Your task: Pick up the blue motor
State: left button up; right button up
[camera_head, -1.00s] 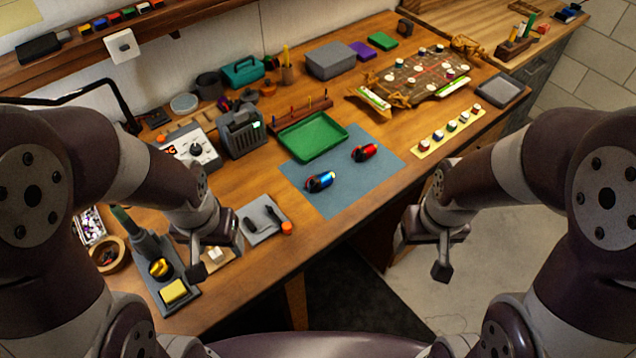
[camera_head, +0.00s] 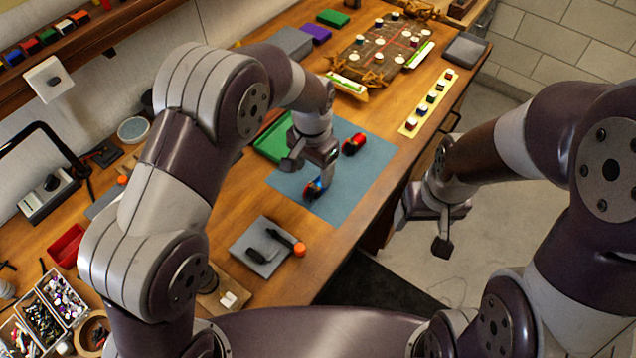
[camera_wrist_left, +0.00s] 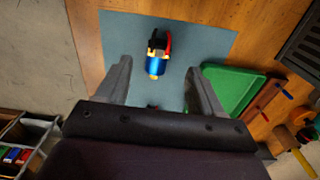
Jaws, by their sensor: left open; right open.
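The blue motor (camera_head: 313,189) lies on the blue-grey mat (camera_head: 350,196), partly hidden by my left gripper in the head view. In the left wrist view the blue motor (camera_wrist_left: 155,66) lies ahead of the fingertips, roughly midway between their lines, with black and red parts at its far end. My left gripper (camera_head: 308,170) is open and empty, above the mat close to the motor; its two fingers show apart in the left wrist view (camera_wrist_left: 160,75). My right gripper (camera_head: 425,230) is open and empty, off the table's front edge over the floor.
A red motor (camera_head: 354,144) lies on the mat behind the blue one. A green tray (camera_head: 272,143) borders the mat at the left. A grey tray with dark tools (camera_head: 262,262) lies nearer. The mat's right part is clear.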

aim_at(314, 187)
pick_arm(q)
jog(key=f, duration=0.2)
jog(key=f+p, duration=0.1)
jog(key=shift+w+a+f, duration=0.15)
jog(key=shift+a+f, duration=0.1)
jog(key=shift+f, duration=0.15)
jog(key=f, duration=0.2)
jog(key=f+p, duration=0.1)
jog(key=shift+s+d+f, duration=0.3)
jog(key=shift+w+f, duration=0.1)
jog(key=shift+f, duration=0.05)
jog(key=shift+a, duration=0.1)
jog(key=c, duration=1.2)
